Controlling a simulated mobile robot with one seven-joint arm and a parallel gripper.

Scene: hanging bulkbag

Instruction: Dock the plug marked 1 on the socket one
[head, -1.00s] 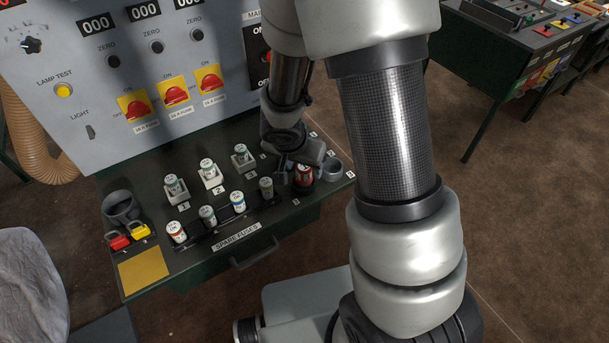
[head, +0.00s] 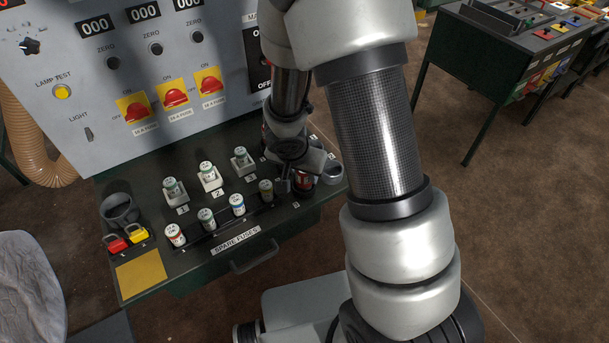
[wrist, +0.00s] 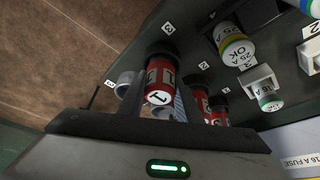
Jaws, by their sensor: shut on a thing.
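The red plug with a white label marked 1 (wrist: 160,83) is in front of my gripper in the wrist view, its marked end towards the camera. My gripper is shut on the plug marked 1; the fingertips are largely hidden. A grey round socket (head: 332,173) lies just right of the plug at the panel's right end. It also shows in the wrist view (wrist: 125,86), by a small number tag. I cannot tell whether the plug touches the panel.
More red plugs (wrist: 201,103) stand close beside the held one. Several fuses (head: 207,174) stand in rows left of my gripper. A grey cup (head: 119,211) and red and yellow padlocks (head: 117,243) are at the panel's left end.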

